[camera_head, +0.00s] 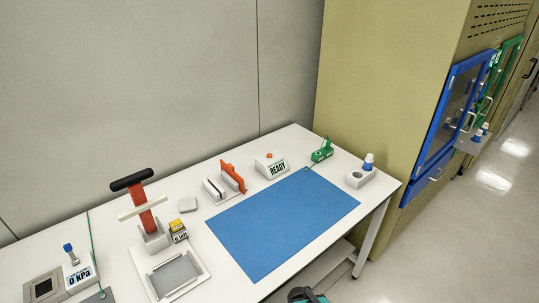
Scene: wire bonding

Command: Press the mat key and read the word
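A small light-grey box with an orange-red key (269,155) on its top stands behind the blue mat (285,222) on the white bench. The sloped front of the box carries a display (278,168) that reads "READY". Nothing touches the key. A dark and teal part at the bottom edge looks like a piece of my arm. My gripper is not in view.
On the bench (110,235) are a press with a red lever (146,215), a yellow block (177,229), a slotted holder with an orange piece (232,177), a green clip-like item (322,151) and a blue-capped bottle (367,162). The mat is clear. A "0 kPa" gauge (80,274) stands left.

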